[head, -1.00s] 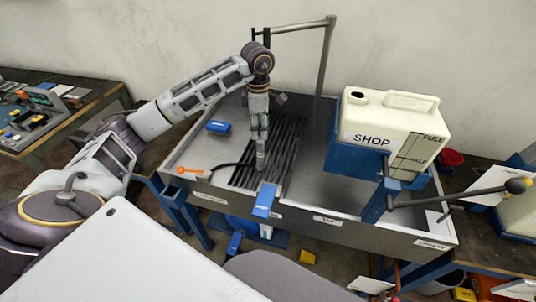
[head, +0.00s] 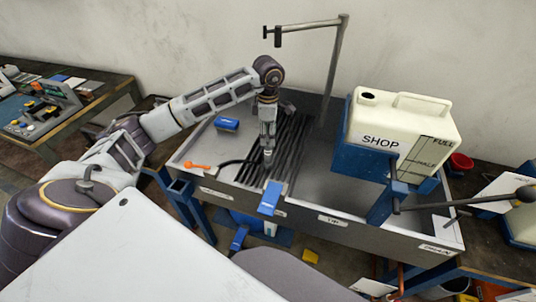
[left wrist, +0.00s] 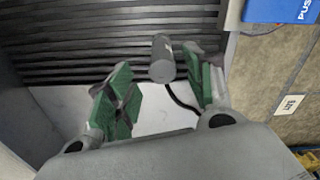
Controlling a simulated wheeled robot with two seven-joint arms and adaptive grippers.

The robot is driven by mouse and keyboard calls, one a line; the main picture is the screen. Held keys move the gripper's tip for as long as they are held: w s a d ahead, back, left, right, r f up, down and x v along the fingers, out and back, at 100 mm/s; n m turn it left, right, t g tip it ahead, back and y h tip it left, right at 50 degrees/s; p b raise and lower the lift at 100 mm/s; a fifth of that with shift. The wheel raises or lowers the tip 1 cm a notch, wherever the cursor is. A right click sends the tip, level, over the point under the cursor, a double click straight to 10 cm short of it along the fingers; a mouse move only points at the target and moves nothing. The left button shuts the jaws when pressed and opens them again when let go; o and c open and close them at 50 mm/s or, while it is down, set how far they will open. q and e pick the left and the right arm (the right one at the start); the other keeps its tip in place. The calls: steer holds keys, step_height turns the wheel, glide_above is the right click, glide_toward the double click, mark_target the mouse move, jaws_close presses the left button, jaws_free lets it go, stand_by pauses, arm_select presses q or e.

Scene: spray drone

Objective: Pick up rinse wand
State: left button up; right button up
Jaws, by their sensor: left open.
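The rinse wand appears as a grey cylinder with a black hose; it shows in the left wrist view (left wrist: 162,58) between the fingers, nearer the right one. My left gripper (left wrist: 160,92) is open, with green pads on both sides of the wand and a gap at the left pad. In the head view my left gripper (head: 268,142) points down over the dark slatted grate (head: 294,145) in the basin. The wand's lower part is hard to make out there, partly hidden by the fingers. My right gripper is not in view.
A blue push block (head: 270,197) sits at the basin's front edge (head: 330,218). A white SHOP tank (head: 425,112) stands on a blue stand at right. An orange handle (head: 196,165) and blue box (head: 227,124) are at left. A grey post (head: 333,75) rises behind.

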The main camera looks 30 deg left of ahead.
mark_target(268, 153)
arm_select(q)
step_height(268, 153, down, 3)
steer(key=shift+f, duration=0.65)
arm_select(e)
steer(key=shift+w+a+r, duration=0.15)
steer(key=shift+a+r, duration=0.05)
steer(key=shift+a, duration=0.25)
